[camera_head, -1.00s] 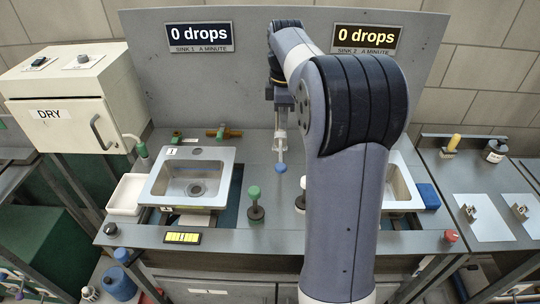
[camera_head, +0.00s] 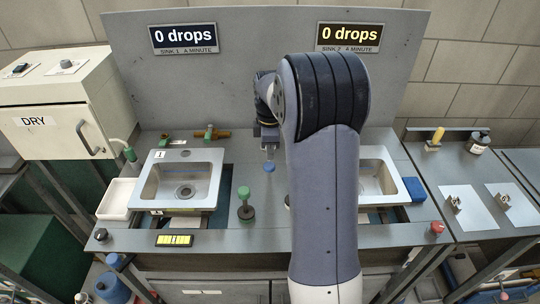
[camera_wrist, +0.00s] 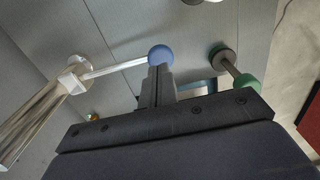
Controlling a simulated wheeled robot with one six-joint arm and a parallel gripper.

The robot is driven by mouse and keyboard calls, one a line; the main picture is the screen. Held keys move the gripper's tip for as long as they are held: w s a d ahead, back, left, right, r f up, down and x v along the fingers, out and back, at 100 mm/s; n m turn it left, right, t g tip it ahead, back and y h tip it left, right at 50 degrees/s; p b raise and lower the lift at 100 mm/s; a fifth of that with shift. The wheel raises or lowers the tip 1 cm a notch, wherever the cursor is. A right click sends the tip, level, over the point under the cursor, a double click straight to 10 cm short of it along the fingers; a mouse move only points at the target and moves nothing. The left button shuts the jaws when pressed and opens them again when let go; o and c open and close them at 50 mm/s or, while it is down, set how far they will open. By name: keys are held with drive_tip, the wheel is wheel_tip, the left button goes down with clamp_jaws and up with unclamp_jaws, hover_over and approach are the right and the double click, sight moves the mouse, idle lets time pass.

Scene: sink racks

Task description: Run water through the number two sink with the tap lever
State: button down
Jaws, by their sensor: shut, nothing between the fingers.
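The tap lever is a pale rod (camera_wrist: 115,68) with a blue ball (camera_wrist: 160,54) at its end; the ball also shows in the head view (camera_head: 269,168). My gripper (camera_wrist: 158,72) is shut and empty, its fingertips right at the ball; I cannot tell whether they touch it. In the head view my gripper (camera_head: 268,146) is just above the ball. The number two sink (camera_head: 374,178) is at the right, its left part hidden behind my arm. The SINK 2 display (camera_head: 348,37) reads 0 drops.
The number one sink (camera_head: 180,182) is at the left, with its SINK 1 display (camera_head: 184,38) also at 0 drops. A green-topped knob (camera_head: 245,203) stands between the sinks. A cream DRY box (camera_head: 62,110) stands far left. A grey panel (camera_head: 250,85) closes the back.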

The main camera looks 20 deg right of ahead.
drive_tip(key=shift+f, duration=1.45)
